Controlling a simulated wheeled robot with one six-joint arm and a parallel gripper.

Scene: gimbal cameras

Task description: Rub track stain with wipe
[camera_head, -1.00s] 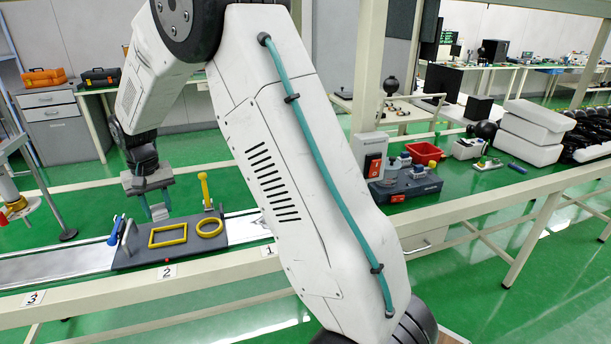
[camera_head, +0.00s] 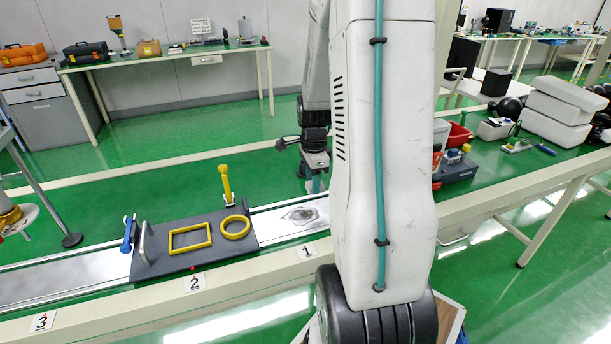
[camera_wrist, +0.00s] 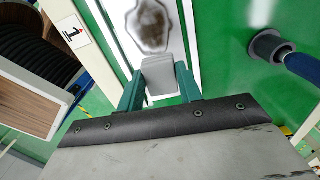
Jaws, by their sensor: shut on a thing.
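The track stain (camera_head: 301,214) is a dark greyish-brown patch on the pale metal track (camera_head: 262,223), close to label 1. It also shows in the wrist view (camera_wrist: 149,28), just beyond my gripper. My gripper (camera_wrist: 158,82) has teal fingers shut on a light grey block-shaped wipe (camera_wrist: 159,74). The wipe's far end overlaps the near edge of the stain in the wrist view; whether it touches the track I cannot tell. In the head view my gripper (camera_head: 316,185) is partly hidden behind my arm, and the wipe is hidden there.
A dark board (camera_head: 190,259) with yellow frames and a handle sits on the track left of the stain. A yellow-handled tool (camera_head: 226,184) stands behind it. A blue-and-grey device (camera_head: 455,170) and red bin (camera_head: 459,135) stand right of my arm.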

